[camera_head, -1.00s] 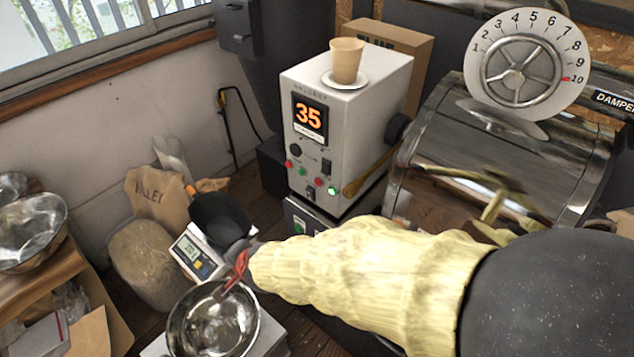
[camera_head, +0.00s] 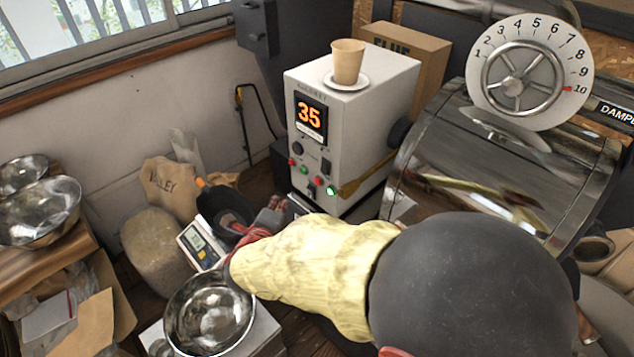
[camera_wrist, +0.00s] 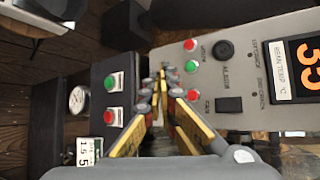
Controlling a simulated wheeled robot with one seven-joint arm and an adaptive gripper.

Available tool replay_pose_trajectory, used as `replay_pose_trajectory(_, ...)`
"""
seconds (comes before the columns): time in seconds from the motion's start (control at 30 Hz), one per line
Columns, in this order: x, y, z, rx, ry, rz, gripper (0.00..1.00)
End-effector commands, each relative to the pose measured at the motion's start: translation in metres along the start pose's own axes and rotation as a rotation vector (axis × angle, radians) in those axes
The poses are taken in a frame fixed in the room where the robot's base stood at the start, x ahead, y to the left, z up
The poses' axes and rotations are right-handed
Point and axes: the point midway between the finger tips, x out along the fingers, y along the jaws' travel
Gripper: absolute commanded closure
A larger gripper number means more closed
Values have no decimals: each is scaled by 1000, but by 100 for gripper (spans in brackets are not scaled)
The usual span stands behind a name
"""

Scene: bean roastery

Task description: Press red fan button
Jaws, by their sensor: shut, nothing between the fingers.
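The pale control box (camera_head: 345,95) with the orange "35" display stands at centre. Small buttons sit low on its face, including a red button (camera_head: 291,162) and a lit green button (camera_head: 331,190). In the wrist view, this panel shows red buttons (camera_wrist: 189,44) (camera_wrist: 193,95) with a green one (camera_wrist: 191,67) between. A darker panel on the left bears a green button (camera_wrist: 110,82) and a red button (camera_wrist: 111,113). Labels are too small to tell which is the fan's. My gripper (camera_wrist: 163,76) is shut and empty, its tips over the gap between both panels. In the head view, it (camera_head: 274,207) is low before the box.
A paper cup (camera_head: 348,62) stands on a saucer atop the box. The metal drum (camera_head: 480,160) and damper dial (camera_head: 517,75) are at right.

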Motion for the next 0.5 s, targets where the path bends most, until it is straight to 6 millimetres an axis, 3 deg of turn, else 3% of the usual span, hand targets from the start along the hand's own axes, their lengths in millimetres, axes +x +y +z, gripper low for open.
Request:
replay_pose_trajectory(0.27, 4, -3, -3, 0, 1, 1, 100)
replay_pose_trajectory(0.5, 24, -17, -18, 0, 1, 0, 100)
